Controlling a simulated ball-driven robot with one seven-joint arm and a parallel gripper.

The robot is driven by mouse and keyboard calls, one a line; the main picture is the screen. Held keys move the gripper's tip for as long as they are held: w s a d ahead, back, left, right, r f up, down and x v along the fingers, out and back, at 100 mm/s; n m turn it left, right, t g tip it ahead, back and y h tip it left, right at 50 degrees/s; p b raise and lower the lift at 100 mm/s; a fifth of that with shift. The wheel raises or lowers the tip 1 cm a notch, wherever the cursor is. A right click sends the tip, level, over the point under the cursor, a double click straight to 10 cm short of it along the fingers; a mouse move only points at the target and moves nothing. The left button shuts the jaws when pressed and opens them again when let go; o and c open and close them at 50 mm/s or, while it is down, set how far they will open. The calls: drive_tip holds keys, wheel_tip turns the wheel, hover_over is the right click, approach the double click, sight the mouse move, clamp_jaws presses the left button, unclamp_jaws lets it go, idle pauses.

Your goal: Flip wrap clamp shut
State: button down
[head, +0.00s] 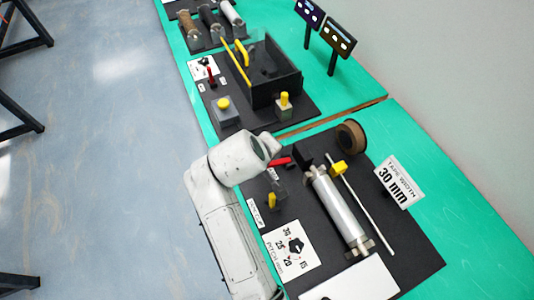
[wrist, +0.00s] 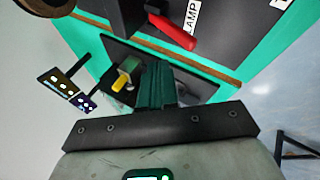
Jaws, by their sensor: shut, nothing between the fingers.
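The wrap clamp's red handle (head: 280,162) sticks out to the left of a black block (head: 303,160) at the back of the near black board. In the wrist view the red handle (wrist: 176,34) slants from the dark block, beside a white label (wrist: 191,22) that reads "LAMP" in part. My gripper's dark fingers (wrist: 155,85) are together and empty, apart from the handle in that view. In the head view my white arm ends just left of the handle, and the fingers cannot be made out there.
A silver roller (head: 335,205), a brown tape roll (head: 351,136), a rod with a yellow block (head: 338,168), a yellow lever (head: 271,201) and a "30 mm" sign (head: 398,183) share the board. A black box (head: 275,88) stands on the board behind. Open floor lies left.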

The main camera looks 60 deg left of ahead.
drive_tip(key=s+v, duration=0.1)
drive_tip(key=v, duration=0.6)
drive_tip(key=shift+s+b, duration=0.25)
drive_tip(key=shift+b, duration=0.1)
drive_tip(key=shift+d+f, duration=0.1)
